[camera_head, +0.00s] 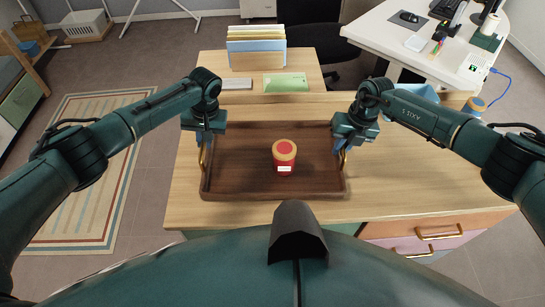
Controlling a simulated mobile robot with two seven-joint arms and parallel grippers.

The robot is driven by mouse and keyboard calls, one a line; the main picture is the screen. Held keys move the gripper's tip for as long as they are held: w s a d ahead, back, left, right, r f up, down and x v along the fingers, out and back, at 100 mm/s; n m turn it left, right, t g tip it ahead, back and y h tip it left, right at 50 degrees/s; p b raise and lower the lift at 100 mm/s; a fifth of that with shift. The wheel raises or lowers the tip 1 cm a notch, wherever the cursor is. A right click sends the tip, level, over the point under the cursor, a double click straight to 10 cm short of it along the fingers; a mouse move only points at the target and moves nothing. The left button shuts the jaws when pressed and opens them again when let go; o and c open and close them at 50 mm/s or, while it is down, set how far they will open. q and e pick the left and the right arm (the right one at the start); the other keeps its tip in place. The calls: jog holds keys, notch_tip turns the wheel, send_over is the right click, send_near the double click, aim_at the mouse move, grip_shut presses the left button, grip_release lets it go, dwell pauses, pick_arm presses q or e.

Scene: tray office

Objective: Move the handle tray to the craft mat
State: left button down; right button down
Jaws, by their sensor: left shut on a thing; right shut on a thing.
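The handle tray (232,190) is dark brown wood with a raised rim and a brass handle at each short side. It is over the wooden desk in front of me; I cannot tell whether it touches the top. A red jar (284,160) with an orange lid and white label stands in it, right of the middle. My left gripper (203,140) is shut on the left handle, and my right gripper (345,144) is shut on the right handle. Both grippers partly hide the handles. I cannot surely identify the craft mat; a flat green sheet (287,82) lies behind the tray.
A light blue container (425,93) is behind my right arm. The wooden desktop (420,180) is clear to the right. A white desk (395,32) with office items stands back right. A striped rug (85,200) lies left.

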pick_arm(q)
jog(key=shift+w+r, duration=0.1)
jog(key=shift+r, duration=0.15)
pick_arm(e)
jog(key=shift+w+r, duration=0.1)
jog(key=shift+r, duration=0.15)
